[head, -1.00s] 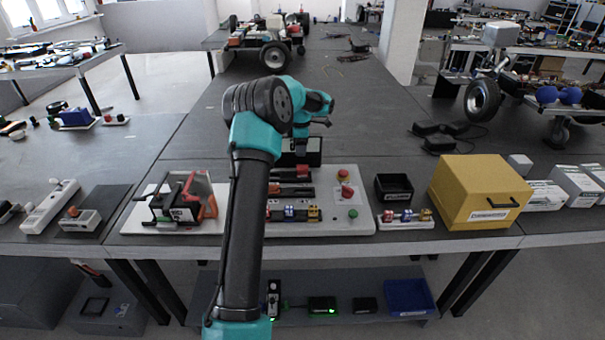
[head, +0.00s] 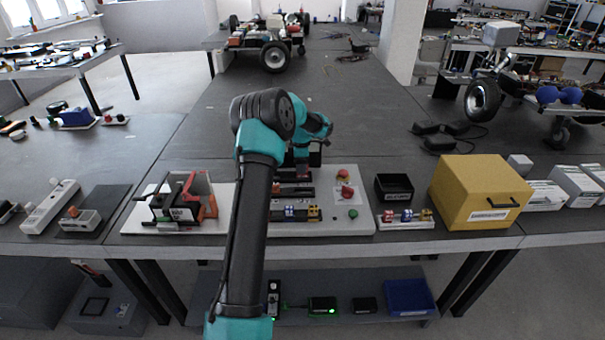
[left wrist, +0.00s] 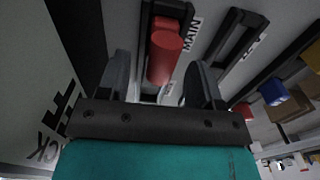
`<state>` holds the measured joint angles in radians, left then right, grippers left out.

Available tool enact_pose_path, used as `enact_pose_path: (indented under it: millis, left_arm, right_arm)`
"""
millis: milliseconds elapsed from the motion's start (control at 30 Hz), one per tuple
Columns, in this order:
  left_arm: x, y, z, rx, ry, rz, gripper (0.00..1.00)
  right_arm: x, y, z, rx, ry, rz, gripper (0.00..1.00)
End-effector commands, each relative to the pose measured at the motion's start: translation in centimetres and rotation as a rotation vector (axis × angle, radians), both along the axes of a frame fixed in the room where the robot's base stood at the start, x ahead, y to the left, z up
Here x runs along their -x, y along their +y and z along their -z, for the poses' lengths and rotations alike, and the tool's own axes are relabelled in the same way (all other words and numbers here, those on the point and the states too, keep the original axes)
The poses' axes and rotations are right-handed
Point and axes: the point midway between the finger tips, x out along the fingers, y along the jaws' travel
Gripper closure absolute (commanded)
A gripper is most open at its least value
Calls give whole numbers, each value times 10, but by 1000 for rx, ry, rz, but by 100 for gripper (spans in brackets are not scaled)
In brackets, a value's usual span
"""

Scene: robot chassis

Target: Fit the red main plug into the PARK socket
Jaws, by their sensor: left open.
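In the left wrist view the red main plug (left wrist: 166,52) stands at a slot beside a label reading MAIN. My left gripper (left wrist: 158,66) is open, with one finger on each side of the plug and visible gaps between. In the head view the left gripper is at the back of the white panel (head: 346,221), largely hidden by my own arm. I cannot make out the PARK socket in either view. My right gripper is not in view.
A second dark slotted holder (left wrist: 240,45) lies right of the plug. A black box (head: 394,187) and a yellow box (head: 478,192) stand to the right.

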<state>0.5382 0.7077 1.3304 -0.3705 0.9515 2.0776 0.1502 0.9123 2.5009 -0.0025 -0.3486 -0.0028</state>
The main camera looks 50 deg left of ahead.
Motion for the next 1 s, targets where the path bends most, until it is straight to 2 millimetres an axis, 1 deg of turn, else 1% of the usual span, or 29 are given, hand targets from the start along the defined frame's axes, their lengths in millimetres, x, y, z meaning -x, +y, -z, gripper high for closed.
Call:
enact_pose_path:
  millis: [33, 100, 233, 333, 767, 1000]
  left_arm:
    - [1, -1, 9, 1, 2, 0, 40]
    - [1, -2, 19, 2, 3, 0, 40]
    - [0, -2, 31, 1, 1, 0, 40]
    - [0, -2, 34, 1, 1, 0, 40]
    - [0, -2, 34, 1, 1, 1, 40]
    - [0, -2, 34, 1, 1, 1, 63]
  right_arm:
    - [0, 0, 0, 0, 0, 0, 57]
    - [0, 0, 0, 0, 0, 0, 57]
    - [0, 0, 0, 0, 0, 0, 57]
    - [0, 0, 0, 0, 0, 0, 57]
    - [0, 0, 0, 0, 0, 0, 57]
    - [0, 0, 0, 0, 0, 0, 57]
